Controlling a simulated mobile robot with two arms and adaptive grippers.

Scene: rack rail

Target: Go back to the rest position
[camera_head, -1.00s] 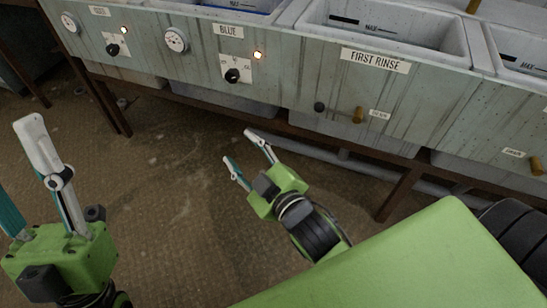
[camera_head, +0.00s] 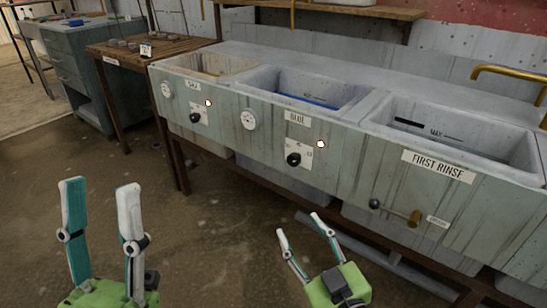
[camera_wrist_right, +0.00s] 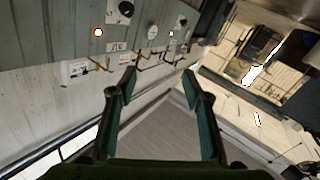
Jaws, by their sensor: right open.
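My left gripper (camera_head: 103,215) is at the lower left of the head view. Its two fingers stand upright and apart, with nothing between them. My right gripper (camera_head: 299,232) is at the bottom centre of the head view, over the floor in front of the sink unit. Its fingers are apart and empty. In the right wrist view the right gripper's fingers (camera_wrist_right: 160,95) frame an empty gap, with a wall or panel with fittings beyond.
A long sink unit (camera_head: 345,185) with basins labelled BLUE and FIRST RINSE runs across the right. A slatted wooden table (camera_head: 125,52) and a grey-green cabinet (camera_head: 85,80) stand at the back left. The brown floor (camera_head: 200,235) is clear.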

